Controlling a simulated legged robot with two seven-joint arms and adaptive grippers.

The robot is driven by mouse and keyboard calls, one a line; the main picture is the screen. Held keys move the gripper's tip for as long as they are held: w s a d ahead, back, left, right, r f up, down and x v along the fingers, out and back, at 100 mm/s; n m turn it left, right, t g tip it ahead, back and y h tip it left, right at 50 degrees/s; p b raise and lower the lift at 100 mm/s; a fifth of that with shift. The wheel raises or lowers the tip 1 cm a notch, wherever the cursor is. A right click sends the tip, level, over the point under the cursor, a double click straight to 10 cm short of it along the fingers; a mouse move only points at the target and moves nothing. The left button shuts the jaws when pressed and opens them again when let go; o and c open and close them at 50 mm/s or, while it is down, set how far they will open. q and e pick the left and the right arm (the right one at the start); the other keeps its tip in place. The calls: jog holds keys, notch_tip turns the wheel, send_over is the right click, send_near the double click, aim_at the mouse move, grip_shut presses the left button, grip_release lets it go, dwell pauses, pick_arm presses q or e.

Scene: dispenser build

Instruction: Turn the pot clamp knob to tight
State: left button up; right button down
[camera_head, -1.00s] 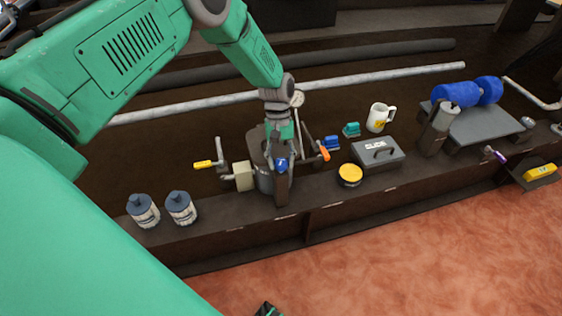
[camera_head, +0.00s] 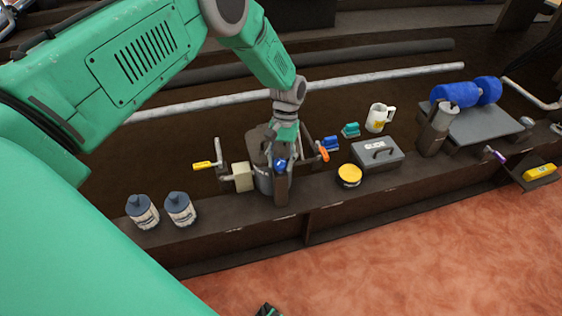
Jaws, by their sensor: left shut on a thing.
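The dark metal pot (camera_head: 262,181) stands on the bench, with a dark upright post at its front. The blue clamp knob (camera_head: 280,165) shows at the top of this post. My left gripper (camera_head: 281,157) comes down from above over the pot and is shut on the blue knob. Its fingers hide part of the knob and the pot's top. I cannot read the knob's turn angle.
A yellow-handled lever (camera_head: 204,165) and an orange-tipped lever (camera_head: 323,153) flank the pot. Two blue-capped bottles (camera_head: 180,208) stand left. A yellow-topped tin (camera_head: 349,175), grey box (camera_head: 379,154) and white mug (camera_head: 378,118) stand right. The bench front between pot and tin is clear.

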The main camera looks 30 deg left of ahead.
pick_arm(q)
jog(key=o, duration=1.1)
jog(key=v, duration=1.2)
